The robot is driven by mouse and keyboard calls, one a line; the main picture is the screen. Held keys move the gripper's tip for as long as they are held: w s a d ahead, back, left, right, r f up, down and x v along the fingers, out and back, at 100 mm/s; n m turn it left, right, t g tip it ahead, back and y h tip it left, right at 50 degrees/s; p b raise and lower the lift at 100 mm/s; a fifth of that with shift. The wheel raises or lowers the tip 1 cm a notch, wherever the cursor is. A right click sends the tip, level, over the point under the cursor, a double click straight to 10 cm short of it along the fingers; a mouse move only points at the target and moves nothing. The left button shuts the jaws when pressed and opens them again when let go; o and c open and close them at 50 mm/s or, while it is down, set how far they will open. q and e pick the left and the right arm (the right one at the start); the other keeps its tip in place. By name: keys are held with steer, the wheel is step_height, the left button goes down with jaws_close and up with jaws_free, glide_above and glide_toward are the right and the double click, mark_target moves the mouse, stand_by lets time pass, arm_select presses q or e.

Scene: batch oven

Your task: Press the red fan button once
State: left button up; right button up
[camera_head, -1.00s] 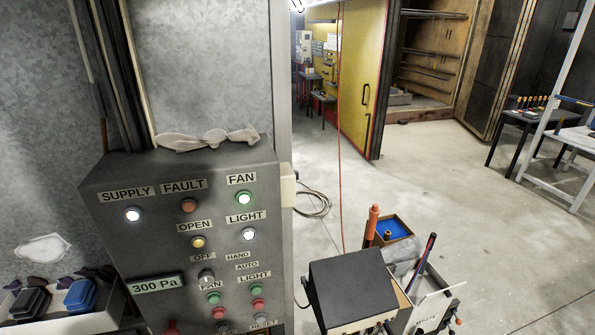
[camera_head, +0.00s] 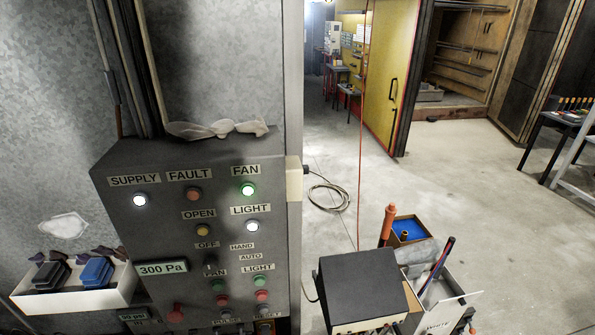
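The grey control panel (camera_head: 155,215) stands at the left of the head view. Below its small FAN label (camera_head: 215,272) sit a green fan button (camera_head: 218,286) and, under it, the red fan button (camera_head: 222,300). A like pair under the lower LIGHT label has a green button (camera_head: 260,281) and a red button (camera_head: 262,295) just to the right. The green FAN lamp (camera_head: 248,189) above is lit. Neither of my grippers is in view.
A larger red knob (camera_head: 175,313) is low on the panel. A white tray (camera_head: 115,294) with dark and blue blocks is at left. A dark box (camera_head: 360,285) and a white bin (camera_head: 445,297) stand right of the panel. The floor beyond is mostly clear.

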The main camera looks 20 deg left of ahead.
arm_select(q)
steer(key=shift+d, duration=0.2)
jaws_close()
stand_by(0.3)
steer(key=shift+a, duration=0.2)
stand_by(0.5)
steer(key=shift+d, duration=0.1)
